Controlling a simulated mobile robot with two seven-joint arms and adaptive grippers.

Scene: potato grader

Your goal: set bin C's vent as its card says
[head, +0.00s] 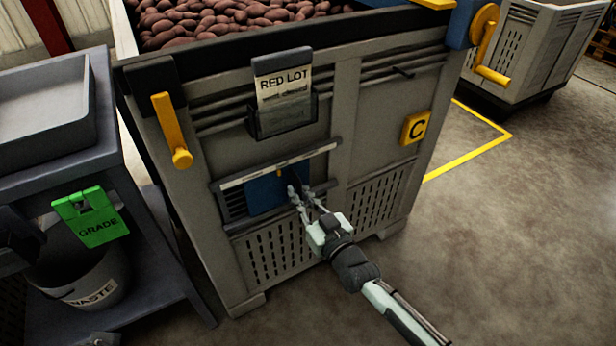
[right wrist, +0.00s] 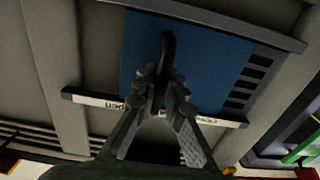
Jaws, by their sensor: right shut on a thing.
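Bin C (head: 340,172) is a grey slatted crate. Its card (head: 284,88) reads "RED LOT" and, in smaller blurred print, what looks like "vent closed". Below it is the vent frame (head: 232,183) with a pale lettered strip. A blue vent slide (head: 262,190) sits in it, with dark slots (head: 235,205) uncovered to its left. In the right wrist view the slide (right wrist: 208,52) appears upside down, slots at its right. My right gripper (head: 298,193) is shut on the slide's dark handle (right wrist: 167,50). The fingers hide part of the strip.
Red potatoes (head: 215,18) fill the bin. A yellow handle (head: 170,128) juts from its left front, a yellow crank (head: 488,55) from the right. A bench (head: 95,160) with a green GRADE tag (head: 95,215) and a WASTE bucket (head: 95,290) stands left.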

